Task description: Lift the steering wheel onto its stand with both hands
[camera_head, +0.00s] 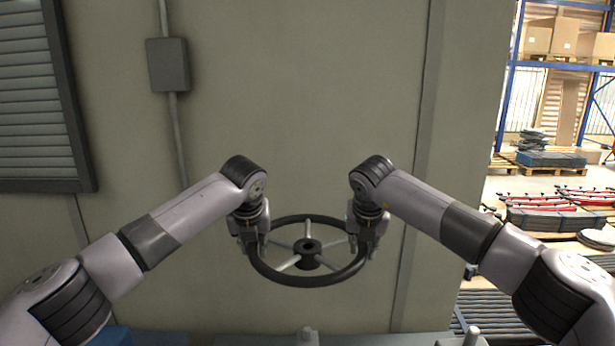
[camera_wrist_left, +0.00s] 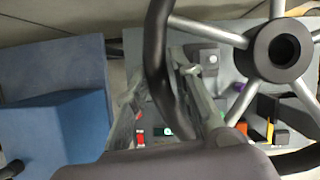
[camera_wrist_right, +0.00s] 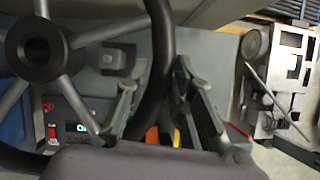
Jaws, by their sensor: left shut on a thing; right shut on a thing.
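The steering wheel (camera_head: 308,278) has a dark rim, silver spokes and a dark hub, and is held up in front of the grey-green wall. My left gripper (camera_head: 252,243) is shut on the left side of the rim. My right gripper (camera_head: 366,242) is shut on the right side. In the left wrist view the rim (camera_wrist_left: 155,50) passes between the fingers, with the hub (camera_wrist_left: 277,52) at right. In the right wrist view the rim (camera_wrist_right: 161,50) also runs between the fingers. A short upright grey post (camera_head: 307,336) shows below the wheel at the bottom edge; I cannot tell whether it is the stand.
A grey panel with coloured parts and a lit green display (camera_wrist_right: 76,127) lies below the wheel. A blue block (camera_wrist_left: 60,80) is to the left in the left wrist view. The wall (camera_head: 300,100) stands close behind. Pallets and shelving (camera_head: 560,50) are far right.

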